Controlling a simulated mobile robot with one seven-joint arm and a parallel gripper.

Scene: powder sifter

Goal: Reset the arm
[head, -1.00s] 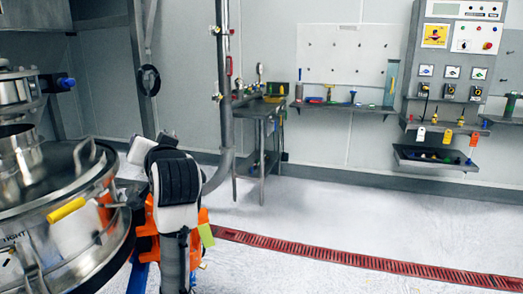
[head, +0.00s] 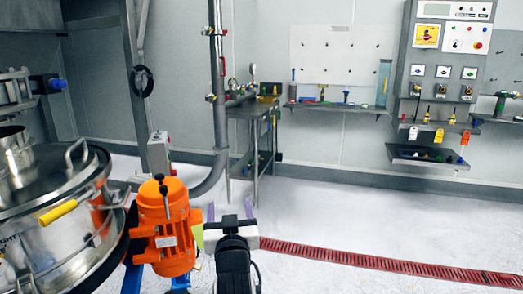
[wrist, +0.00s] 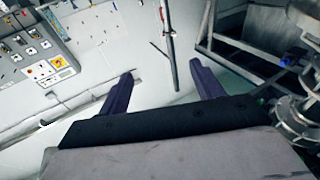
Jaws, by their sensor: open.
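My gripper (head: 230,210) is at the lower middle of the head view, just right of the orange motor (head: 168,225). Its two purple fingers point up in the picture and stand well apart, with nothing between them. In the wrist view my gripper (wrist: 161,72) also shows open and empty, its fingers spread over pale wall and floor. The wrist view is tilted. I see no contact between the fingers and anything else.
The steel sifter (head: 60,215) with a yellow handle (head: 62,208) stands at the left. A vertical pipe (head: 217,100) rises behind the motor. A control panel (head: 447,60) and shelves line the back wall. The floor (head: 370,220) at right is clear around a red drain grate (head: 360,259).

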